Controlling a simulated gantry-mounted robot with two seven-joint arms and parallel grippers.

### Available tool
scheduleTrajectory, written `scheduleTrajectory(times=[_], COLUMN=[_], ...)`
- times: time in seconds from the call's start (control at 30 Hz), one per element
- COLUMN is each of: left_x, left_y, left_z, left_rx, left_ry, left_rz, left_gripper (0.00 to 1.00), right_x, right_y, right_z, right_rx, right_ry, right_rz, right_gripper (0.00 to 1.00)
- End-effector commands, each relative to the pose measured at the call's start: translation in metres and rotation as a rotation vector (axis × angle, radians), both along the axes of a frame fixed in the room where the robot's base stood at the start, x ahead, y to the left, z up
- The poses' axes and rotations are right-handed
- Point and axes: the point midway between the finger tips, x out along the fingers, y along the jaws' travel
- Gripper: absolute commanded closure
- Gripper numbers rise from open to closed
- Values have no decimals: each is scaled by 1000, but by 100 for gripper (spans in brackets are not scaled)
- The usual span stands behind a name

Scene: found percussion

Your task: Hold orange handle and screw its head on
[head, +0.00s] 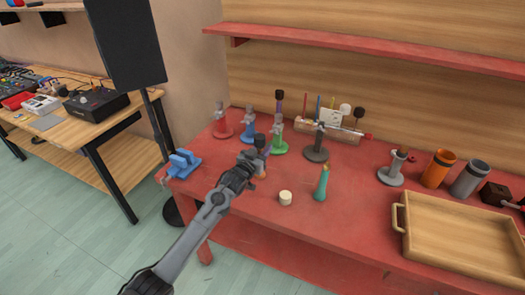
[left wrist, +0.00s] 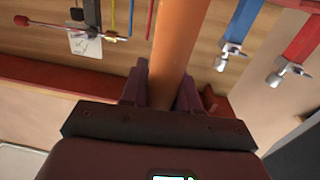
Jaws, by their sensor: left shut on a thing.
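My left gripper (head: 260,162) is above the front left part of the red table. It is shut on the orange handle (left wrist: 176,40), which stands between the fingers in the left wrist view and runs out of the top of the picture. In the head view my gripper hides most of the handle. A dark cylindrical head (head: 259,140) shows just above my gripper; I cannot tell whether it is joined to the handle. A loose cream cylindrical head (head: 285,198) sits on the table to the right of my gripper. My right gripper is not in view.
A teal handle (head: 321,184) stands near the cream head. Red (head: 222,131), blue (head: 248,136), green (head: 277,146) and dark (head: 316,152) stands are behind. A blue vise (head: 181,163) is at the left edge. A wooden tray (head: 398,218) and cups (head: 438,168) are at right.

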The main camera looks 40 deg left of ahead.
Motion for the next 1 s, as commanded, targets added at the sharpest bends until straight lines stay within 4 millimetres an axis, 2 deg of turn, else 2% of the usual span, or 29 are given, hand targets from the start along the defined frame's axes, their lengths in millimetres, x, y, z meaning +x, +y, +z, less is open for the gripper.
scheduleTrajectory(times=[0.33,0.37,0.5,0.9,1.0], left_x=[0,0,0,0,-8], left_y=[0,0,0,0,-2], left_z=[-2,-2,-2,3,2], left_rx=[0,0,0,1,1], left_ry=[-2,-1,-1,-2,-1], left_rz=[0,0,0,0,-1], left_gripper=[100,67,45,44,44], right_x=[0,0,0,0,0], right_y=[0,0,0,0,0], right_z=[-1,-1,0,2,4], right_rx=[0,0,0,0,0], right_ry=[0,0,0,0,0], right_rz=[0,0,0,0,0], right_gripper=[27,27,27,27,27])
